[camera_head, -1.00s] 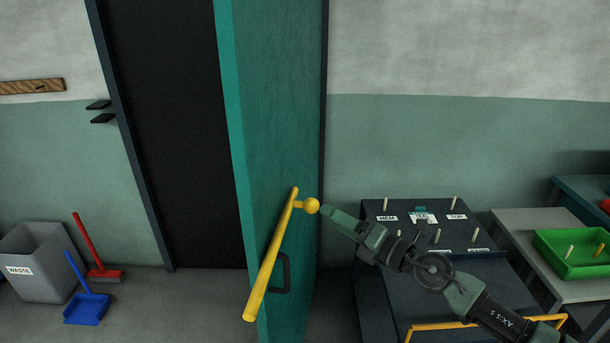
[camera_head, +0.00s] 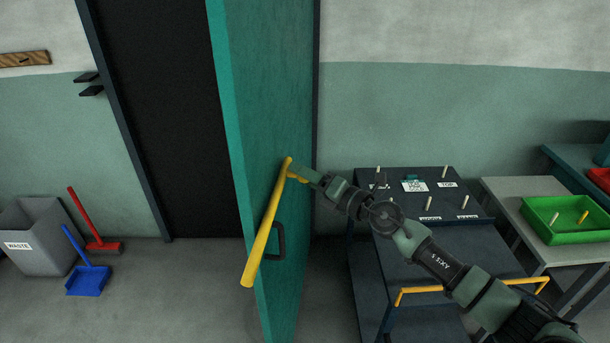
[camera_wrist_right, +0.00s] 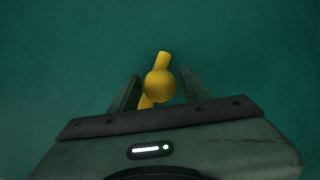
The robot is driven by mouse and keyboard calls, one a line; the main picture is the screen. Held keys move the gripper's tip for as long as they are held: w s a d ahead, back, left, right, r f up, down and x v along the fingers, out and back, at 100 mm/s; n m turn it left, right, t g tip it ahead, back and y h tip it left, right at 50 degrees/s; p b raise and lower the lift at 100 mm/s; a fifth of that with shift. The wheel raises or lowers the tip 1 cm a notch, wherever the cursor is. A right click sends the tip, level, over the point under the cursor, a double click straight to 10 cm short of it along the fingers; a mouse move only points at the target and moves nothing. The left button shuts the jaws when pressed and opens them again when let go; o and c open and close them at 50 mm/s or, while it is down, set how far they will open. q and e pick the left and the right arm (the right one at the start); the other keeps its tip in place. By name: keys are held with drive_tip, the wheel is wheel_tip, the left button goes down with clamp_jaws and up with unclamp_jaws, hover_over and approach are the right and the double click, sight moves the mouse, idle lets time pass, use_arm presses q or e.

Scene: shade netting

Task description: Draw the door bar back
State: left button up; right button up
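The yellow door bar (camera_head: 264,236) hangs at a steep tilt on the face of the teal door (camera_head: 268,80), which stands open. A round yellow knob (camera_wrist_right: 159,86) sits near its upper end. My right gripper (camera_head: 298,171) is at this knob and partly hides it in the head view. In the right wrist view, the fingers (camera_wrist_right: 158,92) stand open on either side of the knob, with gaps visible. My left gripper is not in view.
A dark door handle (camera_head: 280,241) sits beside the bar. Dark brackets (camera_head: 90,91) are on the doorway's left frame. A dark workstation with pegs (camera_head: 430,252) stands under my right arm, with a green tray (camera_head: 565,224) on a grey table beyond. A waste bin (camera_head: 38,235) stands left.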

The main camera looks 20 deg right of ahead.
clamp_jaws()
idle(1.2)
